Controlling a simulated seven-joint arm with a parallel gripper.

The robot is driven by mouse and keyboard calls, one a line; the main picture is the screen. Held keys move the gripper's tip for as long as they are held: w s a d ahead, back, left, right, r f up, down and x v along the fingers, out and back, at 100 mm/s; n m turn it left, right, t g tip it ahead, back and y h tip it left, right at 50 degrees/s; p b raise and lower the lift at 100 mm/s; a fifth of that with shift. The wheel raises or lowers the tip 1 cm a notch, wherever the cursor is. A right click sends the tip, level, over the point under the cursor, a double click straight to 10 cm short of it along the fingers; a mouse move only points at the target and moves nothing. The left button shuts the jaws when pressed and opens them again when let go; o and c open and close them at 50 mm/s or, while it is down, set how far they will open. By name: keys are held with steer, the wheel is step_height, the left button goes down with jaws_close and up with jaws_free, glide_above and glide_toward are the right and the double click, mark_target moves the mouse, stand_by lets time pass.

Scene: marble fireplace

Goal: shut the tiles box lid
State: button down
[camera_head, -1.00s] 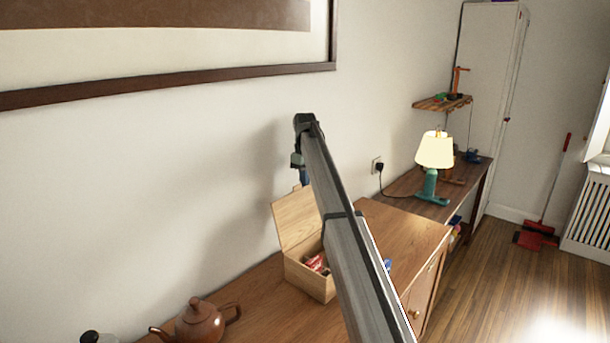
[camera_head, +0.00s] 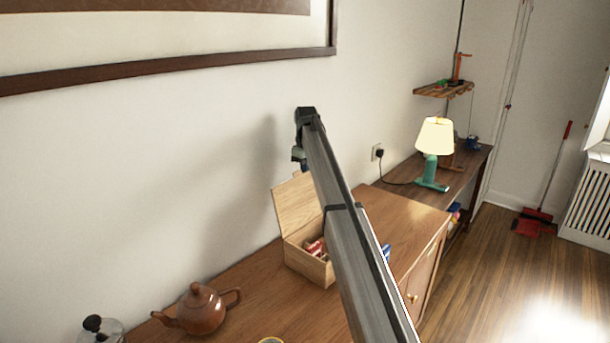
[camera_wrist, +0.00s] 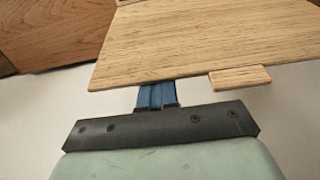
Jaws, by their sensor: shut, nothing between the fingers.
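The tiles box (camera_head: 306,264) is a light wooden box on the brown sideboard, with red and pale pieces showing inside. Its lid (camera_head: 296,205) stands open, tilted up on the wall side. My arm hides the right part of the box. In the wrist view, the blue fingers of my gripper (camera_wrist: 157,94) are shut and empty at the edge of the lid (camera_wrist: 205,42). I cannot tell whether they touch it. A small wooden tab (camera_wrist: 240,78) sits on that edge.
A brown teapot (camera_head: 203,310) and a glass jar (camera_head: 100,331) stand left of the box. A blue item (camera_head: 386,251) shows right of my arm. A lit lamp (camera_head: 434,150) stands farther right. The white wall (camera_head: 170,170) is close behind the lid.

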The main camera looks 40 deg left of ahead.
steer(key=shift+d, duration=3.15)
step_height(320, 180, up, 9)
stand_by(1.1)
